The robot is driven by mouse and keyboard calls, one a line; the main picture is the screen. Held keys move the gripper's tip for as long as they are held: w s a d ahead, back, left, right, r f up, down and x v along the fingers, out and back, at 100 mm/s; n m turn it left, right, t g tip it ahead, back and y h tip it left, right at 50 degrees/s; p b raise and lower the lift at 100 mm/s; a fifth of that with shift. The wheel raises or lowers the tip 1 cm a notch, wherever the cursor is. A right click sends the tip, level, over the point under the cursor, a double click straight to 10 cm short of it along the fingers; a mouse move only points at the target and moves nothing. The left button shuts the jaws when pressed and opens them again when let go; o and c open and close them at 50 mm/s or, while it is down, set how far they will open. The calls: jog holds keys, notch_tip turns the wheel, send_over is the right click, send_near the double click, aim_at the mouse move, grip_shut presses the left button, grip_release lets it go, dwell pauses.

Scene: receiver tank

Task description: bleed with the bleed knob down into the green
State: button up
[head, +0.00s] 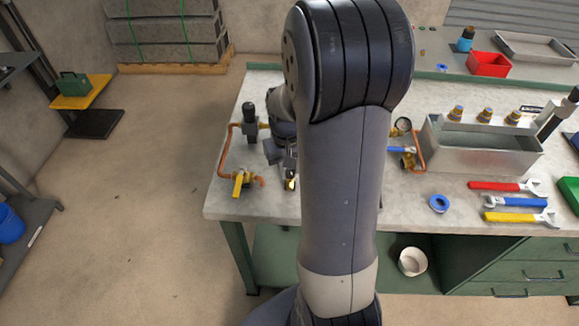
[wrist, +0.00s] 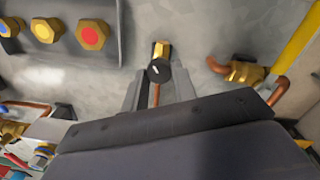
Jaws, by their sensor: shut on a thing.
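The bleed knob (wrist: 158,71) is a small black round knob with a white mark on its face, beside a brass fitting (wrist: 161,50). My gripper (wrist: 158,80) is shut on it, one finger on each side. In the head view my gripper (head: 290,172) is low over the bench, left of my arm, with a bit of brass (head: 291,185) just below it; the knob cannot be made out there. A round gauge (head: 403,125) shows right of my arm; its needle and any green band are too small to read. My arm hides most of the receiver tank area.
A yellow-handled valve (head: 240,184) on copper pipe stands left of my gripper; it also shows in the wrist view (wrist: 245,72). A blue-handled valve (head: 400,150) is below the gauge. A steel tray (head: 480,150), wrenches (head: 515,202) and blue ring (head: 439,203) lie to the right.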

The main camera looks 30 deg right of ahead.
aim_at(288, 173)
jog(key=n, duration=0.5)
dwell(0.6)
jog(key=o, duration=1)
jog(key=r, duration=1.1)
jog(key=shift+s+a, duration=0.1)
jog(key=shift+a, duration=0.15)
jog(key=shift+f, duration=0.15)
jog(key=f, duration=1)
jog(key=shift+d+f, duration=0.25)
jog(key=shift+f, duration=0.15)
